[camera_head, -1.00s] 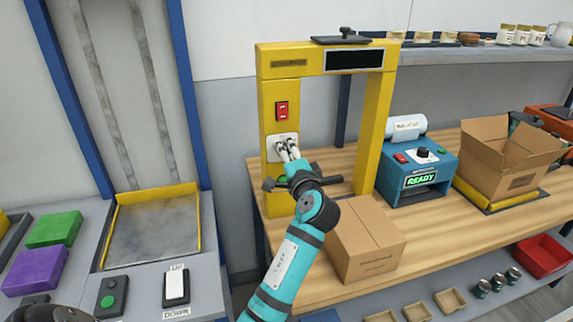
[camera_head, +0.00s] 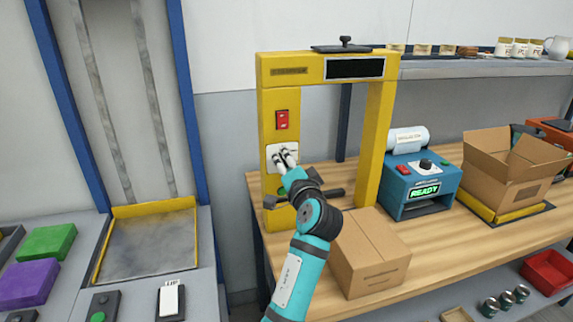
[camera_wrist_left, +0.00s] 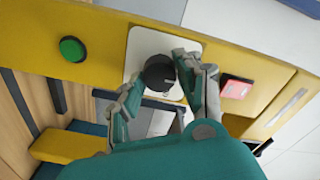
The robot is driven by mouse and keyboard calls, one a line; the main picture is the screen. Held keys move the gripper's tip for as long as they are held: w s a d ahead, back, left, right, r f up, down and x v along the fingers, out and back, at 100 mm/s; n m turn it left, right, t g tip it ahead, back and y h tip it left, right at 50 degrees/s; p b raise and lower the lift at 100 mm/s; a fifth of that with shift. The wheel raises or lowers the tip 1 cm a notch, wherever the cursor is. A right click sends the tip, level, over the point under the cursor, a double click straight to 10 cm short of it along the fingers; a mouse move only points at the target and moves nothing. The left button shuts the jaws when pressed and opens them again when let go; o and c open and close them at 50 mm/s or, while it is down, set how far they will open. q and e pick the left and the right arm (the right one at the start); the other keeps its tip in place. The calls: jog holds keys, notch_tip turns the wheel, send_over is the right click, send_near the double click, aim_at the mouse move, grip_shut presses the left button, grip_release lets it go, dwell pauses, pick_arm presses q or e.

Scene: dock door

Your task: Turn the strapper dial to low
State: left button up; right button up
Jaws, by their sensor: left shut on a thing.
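The yellow strapper frame (camera_head: 375,140) stands on the wooden bench. Its dial (camera_wrist_left: 158,75) is a dark round knob on a white plate (camera_wrist_left: 137,50), best seen in the left wrist view. In the head view the plate (camera_head: 272,152) is on the left post, and my gripper hides the dial. My left gripper (camera_head: 284,158) is at the plate, and in the left wrist view its fingers (camera_wrist_left: 157,85) are shut on the dial, one on each side. The dial's setting marks cannot be read. My right gripper is not in view.
A red switch (camera_head: 281,119) sits above the plate, and a green button (camera_wrist_left: 72,49) sits on its other side. A closed carton (camera_head: 370,262) stands right of my forearm. A blue tape machine (camera_head: 422,180) and an open carton (camera_head: 500,172) stand farther right.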

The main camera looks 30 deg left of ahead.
pick_arm(q)
jog(key=shift+f, duration=0.15)
jog(key=o, duration=1.1)
jog(key=shift+o, duration=0.2)
